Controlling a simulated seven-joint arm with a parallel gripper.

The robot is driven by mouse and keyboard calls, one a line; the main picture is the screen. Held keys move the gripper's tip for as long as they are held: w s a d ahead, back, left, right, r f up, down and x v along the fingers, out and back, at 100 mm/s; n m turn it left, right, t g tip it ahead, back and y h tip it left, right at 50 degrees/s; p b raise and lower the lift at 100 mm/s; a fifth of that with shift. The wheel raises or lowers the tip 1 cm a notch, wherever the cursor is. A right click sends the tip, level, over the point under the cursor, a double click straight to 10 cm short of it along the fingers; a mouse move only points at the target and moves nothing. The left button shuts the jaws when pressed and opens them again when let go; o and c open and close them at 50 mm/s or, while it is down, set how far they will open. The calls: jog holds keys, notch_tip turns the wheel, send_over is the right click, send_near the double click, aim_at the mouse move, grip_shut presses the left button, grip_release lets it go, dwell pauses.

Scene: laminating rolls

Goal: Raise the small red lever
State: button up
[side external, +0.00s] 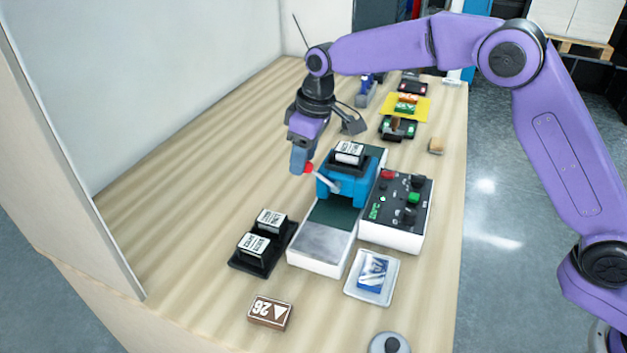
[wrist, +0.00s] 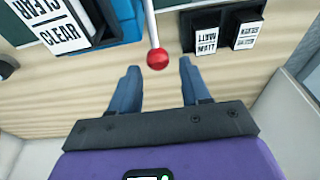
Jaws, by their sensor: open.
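The small lever has a red ball knob (side external: 308,168) on a pale rod that comes out of the blue laminating unit (side external: 350,180). In the wrist view the red knob (wrist: 157,59) sits just ahead of the fingertips, roughly midway between them, with its rod running up to the picture's top edge. My gripper (wrist: 157,68) is open, one blue finger on each side, with clear gaps to the knob. In the side external view my gripper (side external: 302,172) is at the knob, left of the blue unit. I cannot tell its exact height against the knob there.
A block labelled CLEAR (wrist: 58,35) sits on the blue unit. Two labelled blocks stand in a black holder (side external: 245,265) at front left. A control box (side external: 395,240) with buttons is right of the unit. A brown block (side external: 269,312) and a tray (side external: 352,295) lie in front.

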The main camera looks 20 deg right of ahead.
jog(key=shift+r, duration=2.1)
jog(key=shift+s, duration=0.15)
jog(key=s+d+f+n, duration=0.1)
jog(key=s+d, duration=0.7)
jog(key=s, duration=0.5)
jog(key=s+d+f+n+g, duration=0.1)
jog(key=s+d, duration=0.8)
jog(key=s, duration=0.4)
jog(key=s+d+f+n+h, duration=0.1)
jog(key=s+d, duration=0.7)
jog(key=s, duration=0.5)
jog(key=shift+s+d+f+n, duration=0.15)
jog(key=shift+d+f+n, duration=0.05)
jog(key=shift+d+n, duration=0.15)
jog(key=shift+o, duration=0.3)
